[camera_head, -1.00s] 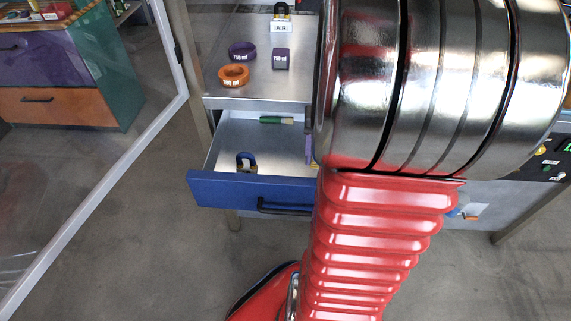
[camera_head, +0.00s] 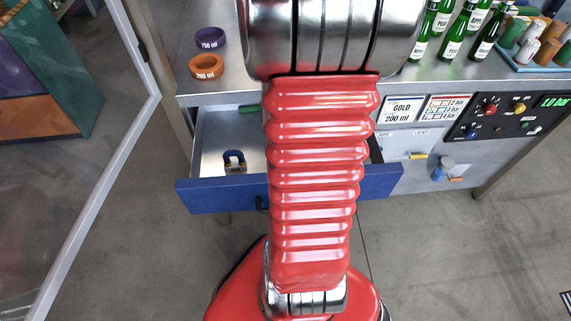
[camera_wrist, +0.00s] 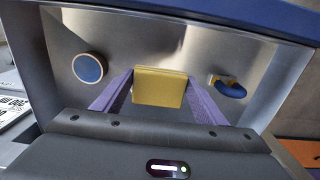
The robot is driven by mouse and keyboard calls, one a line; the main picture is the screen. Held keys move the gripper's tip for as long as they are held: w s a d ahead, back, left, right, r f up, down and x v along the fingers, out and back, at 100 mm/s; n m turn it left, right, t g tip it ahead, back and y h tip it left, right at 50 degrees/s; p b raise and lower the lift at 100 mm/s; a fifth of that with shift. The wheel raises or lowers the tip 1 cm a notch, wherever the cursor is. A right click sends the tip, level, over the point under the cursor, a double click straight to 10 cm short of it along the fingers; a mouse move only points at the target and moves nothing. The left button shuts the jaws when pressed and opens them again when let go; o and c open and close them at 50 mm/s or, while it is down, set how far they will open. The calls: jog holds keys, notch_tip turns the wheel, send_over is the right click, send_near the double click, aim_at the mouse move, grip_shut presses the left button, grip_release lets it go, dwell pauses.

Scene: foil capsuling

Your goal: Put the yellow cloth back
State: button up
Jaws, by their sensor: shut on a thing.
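In the wrist view, the yellow cloth (camera_wrist: 160,87) is a folded, block-like piece between the two purple fingers of my gripper (camera_wrist: 160,76). The gripper is shut on it, inside or just above the open drawer; whether the cloth touches the drawer floor I cannot tell. In the head view, the drawer with its blue front (camera_head: 225,195) is pulled out below the worktop. My red and chrome arm hides the gripper, the cloth and the drawer's middle there.
A blue padlock-like piece (camera_head: 233,158) lies in the drawer, with a round blue-faced piece (camera_wrist: 89,67) opposite. A green item (camera_head: 250,110) is at the drawer's back. Purple (camera_head: 210,37) and orange (camera_head: 206,66) rings and green bottles (camera_head: 455,40) stand on the worktop. A control panel (camera_head: 505,115) is at right.

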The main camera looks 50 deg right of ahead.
jog(key=shift+f, duration=2.9)
jog(key=shift+f, duration=2.1)
jog(key=o, duration=1)
